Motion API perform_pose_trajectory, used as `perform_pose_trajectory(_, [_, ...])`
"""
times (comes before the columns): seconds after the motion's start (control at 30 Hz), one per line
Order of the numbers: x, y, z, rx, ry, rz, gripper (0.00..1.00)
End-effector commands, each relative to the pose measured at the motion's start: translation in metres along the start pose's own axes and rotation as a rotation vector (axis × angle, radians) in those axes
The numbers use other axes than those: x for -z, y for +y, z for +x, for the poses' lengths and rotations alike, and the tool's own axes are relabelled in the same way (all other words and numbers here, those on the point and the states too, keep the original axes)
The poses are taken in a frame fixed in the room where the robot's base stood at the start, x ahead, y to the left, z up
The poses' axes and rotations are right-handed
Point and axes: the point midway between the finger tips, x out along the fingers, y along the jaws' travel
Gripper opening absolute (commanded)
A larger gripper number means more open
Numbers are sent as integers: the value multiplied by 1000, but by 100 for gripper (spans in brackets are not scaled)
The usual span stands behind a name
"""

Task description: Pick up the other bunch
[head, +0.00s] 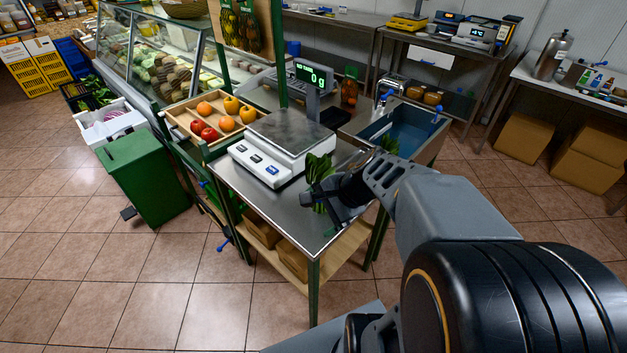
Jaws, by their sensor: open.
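A dark green leafy bunch (318,168) is on the steel table (257,191), just right of the scale. My gripper (323,204) is open over the right part of the table, right at this bunch, and covers part of it. Some green shows below the jaws too; I cannot tell whether the leaves are between the fingers.
A scale (285,140) with a display reading 0 stands on the table. A wooden tray of fruit (188,136) is to its left. A blue sink (405,128) lies behind my wrist. A green bin (148,176) stands on the floor left. The table's front strip is clear.

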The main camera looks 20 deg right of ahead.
Motion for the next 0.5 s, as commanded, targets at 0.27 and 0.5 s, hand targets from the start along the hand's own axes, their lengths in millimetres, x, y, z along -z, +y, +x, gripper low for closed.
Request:
perform_pose_trajectory(0.27, [79,-44,-50,407,-201,909,100])
perform_pose_trajectory(0.5, [118,-55,-65,574,-297,1194,100])
